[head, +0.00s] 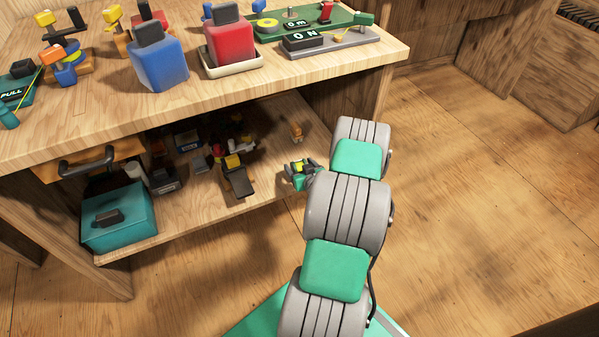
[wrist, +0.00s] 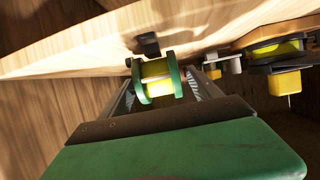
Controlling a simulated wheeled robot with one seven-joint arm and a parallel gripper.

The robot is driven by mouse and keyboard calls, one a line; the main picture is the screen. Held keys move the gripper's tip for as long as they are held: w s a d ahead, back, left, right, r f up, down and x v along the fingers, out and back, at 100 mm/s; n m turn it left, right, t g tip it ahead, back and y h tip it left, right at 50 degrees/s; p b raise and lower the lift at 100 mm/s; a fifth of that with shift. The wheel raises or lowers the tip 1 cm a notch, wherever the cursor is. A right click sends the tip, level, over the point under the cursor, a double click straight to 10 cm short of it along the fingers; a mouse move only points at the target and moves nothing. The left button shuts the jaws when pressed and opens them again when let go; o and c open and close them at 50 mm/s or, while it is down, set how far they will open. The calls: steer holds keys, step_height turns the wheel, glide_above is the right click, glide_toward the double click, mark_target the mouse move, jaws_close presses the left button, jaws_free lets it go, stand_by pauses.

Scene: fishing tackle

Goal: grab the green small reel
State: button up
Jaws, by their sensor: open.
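The green small reel (wrist: 145,85), with green end discs, yellow line on its spool and a dark knob, shows in the middle of the wrist view. In the head view the green reel (head: 298,170) is small, on the lower shelf near its right front, just left of my arm. My gripper (wrist: 160,77) is open, with one finger on each side of the reel in the wrist view. I cannot tell whether either finger touches it. In the head view my own arm hides most of the gripper.
A larger dark reel with yellow line (wrist: 278,49) shows at right in the wrist view. The lower shelf also holds a teal box (head: 120,222) and a dark reel with a yellow part (head: 237,178). The tabletop (head: 245,82) overhangs the shelf. The floor at right is clear.

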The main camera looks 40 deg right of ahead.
steer(key=shift+c, duration=0.4)
jaws_close()
stand_by(0.4)
